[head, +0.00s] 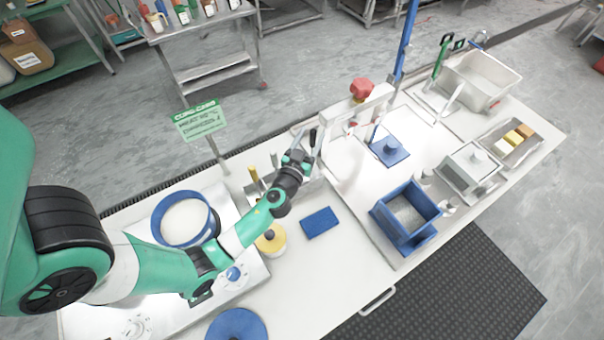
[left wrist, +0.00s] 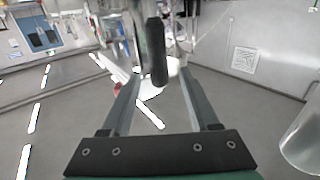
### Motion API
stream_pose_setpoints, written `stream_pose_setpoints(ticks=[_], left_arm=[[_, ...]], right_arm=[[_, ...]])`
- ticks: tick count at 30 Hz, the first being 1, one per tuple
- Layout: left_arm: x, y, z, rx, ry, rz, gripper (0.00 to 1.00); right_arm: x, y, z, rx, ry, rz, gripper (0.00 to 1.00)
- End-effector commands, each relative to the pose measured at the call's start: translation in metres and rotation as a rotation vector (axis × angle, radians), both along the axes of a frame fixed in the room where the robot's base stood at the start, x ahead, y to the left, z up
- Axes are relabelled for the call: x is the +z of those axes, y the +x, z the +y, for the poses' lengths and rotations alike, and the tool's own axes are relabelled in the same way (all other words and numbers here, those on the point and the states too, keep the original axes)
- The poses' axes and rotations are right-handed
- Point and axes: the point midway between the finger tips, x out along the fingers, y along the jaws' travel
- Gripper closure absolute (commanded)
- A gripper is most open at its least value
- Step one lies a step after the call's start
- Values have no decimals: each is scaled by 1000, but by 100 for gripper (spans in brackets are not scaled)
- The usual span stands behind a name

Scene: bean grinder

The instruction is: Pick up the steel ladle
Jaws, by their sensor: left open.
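My left gripper (head: 305,152) is open, at the end of the arm reaching over the middle of the bench. In the left wrist view, a dark upright handle (left wrist: 156,50) stands just beyond and between the spread fingertips (left wrist: 158,80). The handle looks like the steel ladle's; its lower end and the bowl cannot be made out clearly. In the head view a dark handle (head: 313,137) shows right beside the gripper tips. I cannot tell whether a finger touches it. My right gripper is not in view.
Near the arm are a holder with upright tools (head: 254,176), a yellow-lidded jar (head: 271,241), a blue mat (head: 320,222) and a blue-rimmed round container (head: 160,208). A white arched machine (head: 345,125) stands close to the gripper. A blue bin (head: 405,217) sits further right.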

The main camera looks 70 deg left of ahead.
Motion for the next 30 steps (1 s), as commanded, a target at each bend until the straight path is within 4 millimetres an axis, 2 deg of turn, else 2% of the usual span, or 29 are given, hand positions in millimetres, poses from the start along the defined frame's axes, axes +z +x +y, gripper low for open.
stream_pose_setpoints(ticks=[2, 12, 25, 30], left_arm=[[0, 0, 0, 0, 0, 0, 41], [0, 0, -1, 0, 0, 0, 100], [2, 0, -1, -1, 1, -1, 100], [14, 1, -2, -3, 1, -3, 100]], right_arm=[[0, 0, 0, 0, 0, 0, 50], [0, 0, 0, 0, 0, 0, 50], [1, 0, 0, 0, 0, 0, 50], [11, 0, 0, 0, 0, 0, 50]])
